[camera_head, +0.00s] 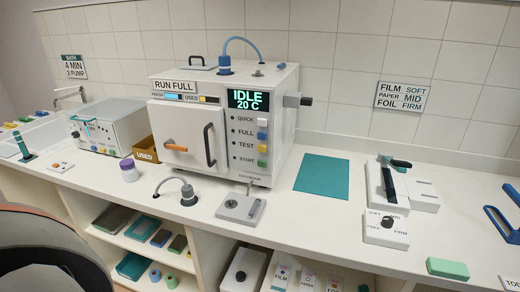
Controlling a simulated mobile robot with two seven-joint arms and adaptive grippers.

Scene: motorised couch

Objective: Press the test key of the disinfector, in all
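The disinfector (222,128) is a white box on the counter against the tiled wall. Its display (249,99) reads "IDLE 20 C". A sign on it reads "RUN FULL". Under the display is a column of labelled keys: a white QUICK key (263,122), a blue FULL key (262,135), a yellow TEST key (262,148) and a green START key (262,162). The front door (183,134) with its orange and dark handles looks shut. Neither of my grippers is in view.
A hose fitting (188,195) and a grey plate with a lever (241,207) stand before the disinfector. A teal mat (322,176) and a sealer-like device (395,185) are to the right. The counter's front middle is mostly clear.

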